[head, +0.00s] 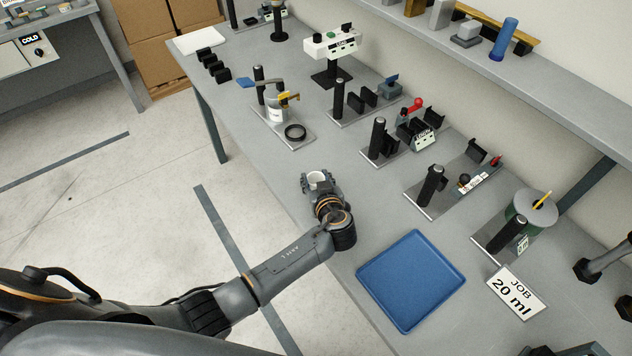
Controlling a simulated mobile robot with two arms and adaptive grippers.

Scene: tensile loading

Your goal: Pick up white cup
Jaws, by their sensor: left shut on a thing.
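The white cup (317,177) is between the fingers of my left gripper (320,186), over the near-left edge of the grey bench. The gripper is shut on the cup. The cup's rim and open top show; its lower part is hidden by the gripper. I cannot tell whether the cup touches the bench.
A blue tray (412,280) lies to the right of my left gripper, with a "JOB 20 ml" card (516,292) beside it. Several stations with black posts stand along the grey bench (262,155). A shelf (520,88) runs along the wall. The bench between gripper and stations is clear.

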